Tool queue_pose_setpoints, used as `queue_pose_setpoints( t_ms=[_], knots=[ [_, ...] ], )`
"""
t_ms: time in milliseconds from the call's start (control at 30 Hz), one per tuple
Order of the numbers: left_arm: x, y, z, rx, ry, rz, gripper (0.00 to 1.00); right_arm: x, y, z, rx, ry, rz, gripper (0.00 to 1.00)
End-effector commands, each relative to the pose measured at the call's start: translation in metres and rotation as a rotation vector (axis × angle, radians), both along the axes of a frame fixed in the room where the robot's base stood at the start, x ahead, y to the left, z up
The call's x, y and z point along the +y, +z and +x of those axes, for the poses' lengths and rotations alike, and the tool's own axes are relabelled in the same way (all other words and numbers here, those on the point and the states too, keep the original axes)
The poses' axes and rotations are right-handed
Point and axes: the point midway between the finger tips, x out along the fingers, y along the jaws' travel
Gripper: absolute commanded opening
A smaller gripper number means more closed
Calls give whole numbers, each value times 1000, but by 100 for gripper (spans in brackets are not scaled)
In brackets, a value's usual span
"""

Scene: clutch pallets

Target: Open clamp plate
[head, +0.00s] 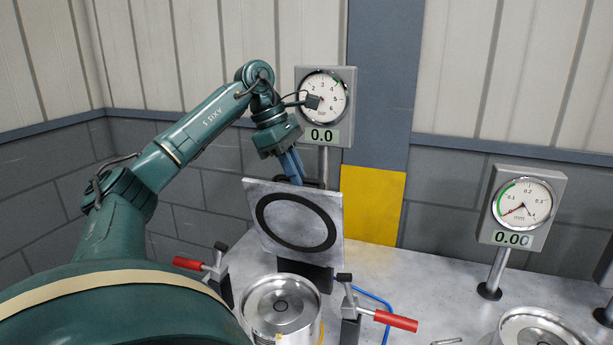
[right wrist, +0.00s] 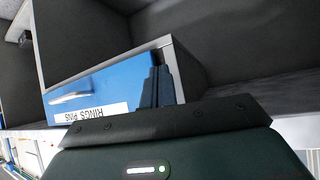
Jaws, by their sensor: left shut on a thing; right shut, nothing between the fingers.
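The clamp plate (head: 332,198) is a square grey plate with a black ring on its face. It stands raised and nearly upright behind a round metal drum (head: 283,306). My left gripper (head: 292,168) is at the plate's top edge with its blue fingers shut on it; the fingertips are partly hidden behind the plate. Two toggle clamps with red handles, the left one (head: 188,264) and the right one (head: 396,320), flank the drum, their arms clear of the plate. My right gripper (right wrist: 164,85) is shut and empty in the right wrist view, in front of a blue drawer.
A dial gauge (head: 324,98) reading 0.0 stands behind the plate. A second gauge (head: 522,207) reading 0.00 and another drum (head: 540,329) are at the right. The blue drawer (right wrist: 105,85), labelled RINGS PINS, sits in a dark shelf unit.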

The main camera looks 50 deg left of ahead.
Motion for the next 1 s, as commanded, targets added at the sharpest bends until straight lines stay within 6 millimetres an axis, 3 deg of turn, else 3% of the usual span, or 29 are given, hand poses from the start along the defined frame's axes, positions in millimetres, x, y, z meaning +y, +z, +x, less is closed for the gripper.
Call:
queue_pose_setpoints(
  t_ms=[400, 1000],
  knots=[
    [31, -12, 42, 18, -12, -4, 0, 4, -4, -9, 35, 12, -4, 0],
    [38, -16, 51, 22, -14, -2, 0, 2, -1, -5, 25, 17, -11, 0]
  ],
)
